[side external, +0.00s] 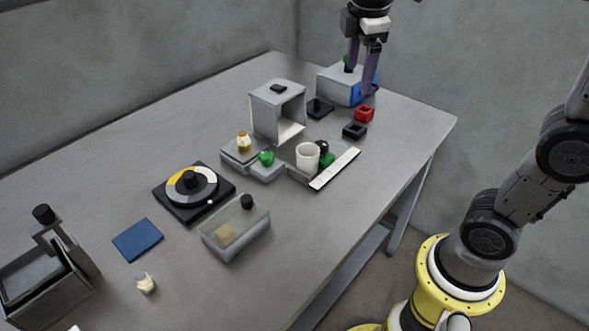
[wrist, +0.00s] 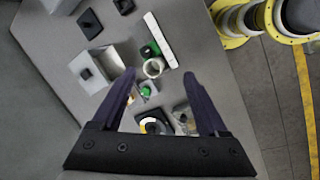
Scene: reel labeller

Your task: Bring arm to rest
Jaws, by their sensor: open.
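My gripper (side external: 363,78) hangs over the far end of the table, above and in front of a grey box with a blue side. Its two dark purple fingers are spread apart with nothing between them. In the wrist view my gripper (wrist: 158,100) points down along the table, its fingers open over distant objects. The grey table (side external: 390,175) runs from the lower left to the back right. In the side view, the fingers overlap the grey and blue box (side external: 335,87); I cannot tell whether they touch it.
Near my gripper are a red block (side external: 364,113), a black block (side external: 354,131) and an open grey housing (side external: 277,112). A white cup (side external: 307,157), white strip (side external: 335,169), round dial (side external: 193,187), clear bin (side external: 236,236) and blue pad (side external: 138,240) stand further forward. The right table edge is clear.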

